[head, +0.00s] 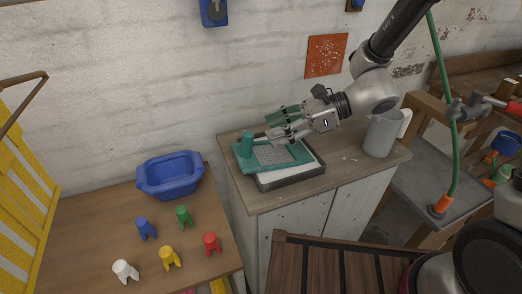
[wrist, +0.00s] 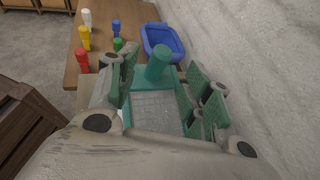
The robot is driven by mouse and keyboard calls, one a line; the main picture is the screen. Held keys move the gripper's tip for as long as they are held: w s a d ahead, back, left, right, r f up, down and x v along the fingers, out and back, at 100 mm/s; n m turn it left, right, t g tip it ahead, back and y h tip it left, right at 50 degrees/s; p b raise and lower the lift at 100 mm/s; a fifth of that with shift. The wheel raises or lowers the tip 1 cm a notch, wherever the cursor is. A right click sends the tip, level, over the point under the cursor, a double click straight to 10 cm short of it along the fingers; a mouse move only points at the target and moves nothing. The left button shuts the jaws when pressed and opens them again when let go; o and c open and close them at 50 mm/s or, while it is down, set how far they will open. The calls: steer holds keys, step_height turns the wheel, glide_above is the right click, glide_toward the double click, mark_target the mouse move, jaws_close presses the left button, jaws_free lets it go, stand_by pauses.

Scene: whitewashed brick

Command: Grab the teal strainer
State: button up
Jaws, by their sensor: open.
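The teal strainer (head: 296,157) is a flat rectangular frame with grey mesh and an upright teal cylindrical handle at its left end. It rests, slightly askew, on a dark-rimmed tray (head: 290,179) on the small cabinet. My gripper (head: 274,126) is over the strainer, reaching in from the right. In the wrist view, the strainer's handle (wrist: 158,66) stands ahead, between and beyond the open green-padded fingers, and the mesh lies below them. The fingers hold nothing. Whether a finger touches the frame cannot be told.
A grey pitcher (head: 380,134) stands right of the strainer on the cabinet (head: 345,187). On the lower left table are a blue basin (head: 170,176) and several small coloured pegs (head: 170,258). A whitewashed brick wall (head: 130,75) runs close behind. A green hose (head: 447,100) hangs at right.

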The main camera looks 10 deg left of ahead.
mark_target(249, 137)
steer(key=shift+m, duration=0.5)
steer(key=x, duration=0.8)
jaws_close()
